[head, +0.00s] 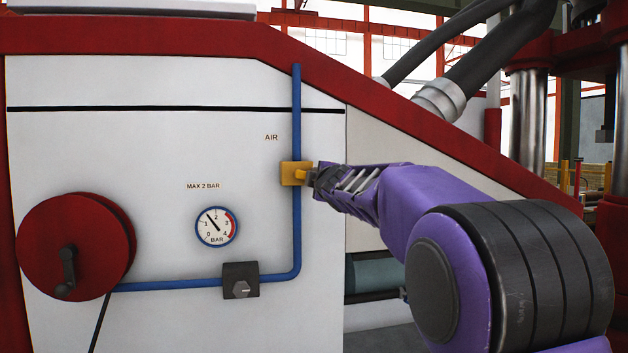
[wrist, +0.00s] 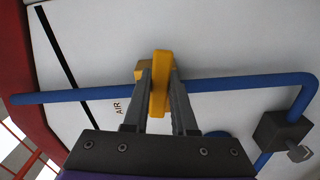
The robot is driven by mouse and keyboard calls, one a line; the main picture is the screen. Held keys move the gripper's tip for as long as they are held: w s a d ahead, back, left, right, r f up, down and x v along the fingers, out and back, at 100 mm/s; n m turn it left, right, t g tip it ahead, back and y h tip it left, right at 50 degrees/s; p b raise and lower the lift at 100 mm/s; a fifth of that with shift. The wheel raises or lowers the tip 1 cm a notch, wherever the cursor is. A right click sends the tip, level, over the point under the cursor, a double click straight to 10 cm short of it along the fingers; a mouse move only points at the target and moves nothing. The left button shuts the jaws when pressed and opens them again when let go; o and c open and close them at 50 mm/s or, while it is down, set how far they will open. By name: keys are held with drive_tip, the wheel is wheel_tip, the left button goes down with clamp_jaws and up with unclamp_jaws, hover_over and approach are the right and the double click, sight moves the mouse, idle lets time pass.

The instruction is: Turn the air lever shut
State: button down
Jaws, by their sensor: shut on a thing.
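The yellow air lever (head: 300,174) sits on its yellow valve block (head: 288,173) on the vertical blue pipe, just below the word AIR. In the wrist view the lever (wrist: 160,84) stands between the two fingers, across the blue pipe. My gripper (head: 308,178) reaches in from the right and is shut on the lever. In the wrist view my gripper (wrist: 160,90) has a finger on each side of it. In the head view the gripper hides part of the lever, so its exact angle is hard to tell there.
The blue pipe (head: 296,230) bends left to a dark regulator with a grey knob (head: 240,281). A pressure gauge (head: 216,227) reads between 1 and 2 bar. A red hose reel (head: 75,247) is at the left. A sloping red frame beam (head: 420,122) runs above my arm.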

drive_tip(key=shift+r+n, duration=0.45)
drive_tip(key=shift+n, duration=0.55)
drive_tip(key=c, duration=0.7)
unclamp_jaws()
drive_tip(key=shift+f, duration=0.1)
